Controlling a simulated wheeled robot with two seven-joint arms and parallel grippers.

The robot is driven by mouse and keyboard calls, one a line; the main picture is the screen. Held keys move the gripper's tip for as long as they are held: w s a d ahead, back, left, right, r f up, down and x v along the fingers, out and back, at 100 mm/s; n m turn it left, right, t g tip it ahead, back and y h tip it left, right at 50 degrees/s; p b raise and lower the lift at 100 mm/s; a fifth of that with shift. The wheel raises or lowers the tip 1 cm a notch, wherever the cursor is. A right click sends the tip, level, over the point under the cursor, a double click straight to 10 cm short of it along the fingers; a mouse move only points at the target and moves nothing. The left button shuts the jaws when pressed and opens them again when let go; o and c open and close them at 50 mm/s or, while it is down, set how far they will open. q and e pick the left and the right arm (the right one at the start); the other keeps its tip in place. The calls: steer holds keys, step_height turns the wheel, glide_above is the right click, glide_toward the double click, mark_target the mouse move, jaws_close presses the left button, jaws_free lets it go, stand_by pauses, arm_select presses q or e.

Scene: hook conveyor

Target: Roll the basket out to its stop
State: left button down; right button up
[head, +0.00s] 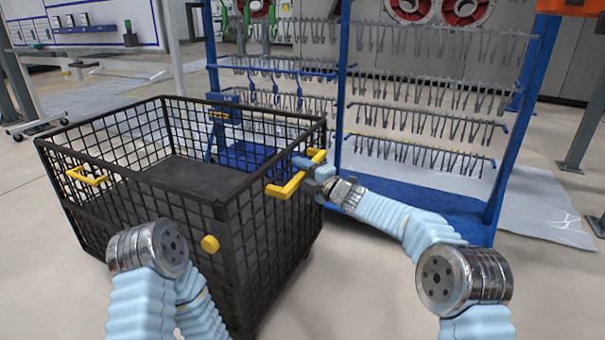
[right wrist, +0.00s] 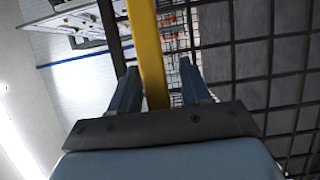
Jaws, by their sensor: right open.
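The basket (head: 180,215) is a black wire-mesh cart standing on the floor in front of me in the head view. It has a yellow handle (head: 285,188) on its right side and another yellow handle (head: 86,176) on its left. My right gripper (head: 305,163) is at the right handle. In the right wrist view the yellow handle bar (right wrist: 149,55) runs between the two blue fingers (right wrist: 156,88), with gaps on both sides, so the jaws are open around it. The basket's mesh (right wrist: 255,70) is close beside. My left arm shows at the lower left; its gripper is not visible.
A blue rack (head: 345,90) with rows of metal hooks stands right behind the basket, close to my right arm. A wheeled stand (head: 75,65) is at the back left. A grey sheet (head: 540,205) lies on the floor at right. Floor left of the basket is clear.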

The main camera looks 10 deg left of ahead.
steer(key=shift+s+d, duration=0.3)
steer(key=shift+d, duration=0.2)
arm_select(q)
steer(key=shift+f+b, duration=0.55)
arm_select(e)
steer(key=v, duration=1.2)
steer(key=shift+s+d, duration=0.15)
steer(key=shift+s, duration=0.2)
arm_select(q)
steer(key=c, duration=1.8)
jaws_free()
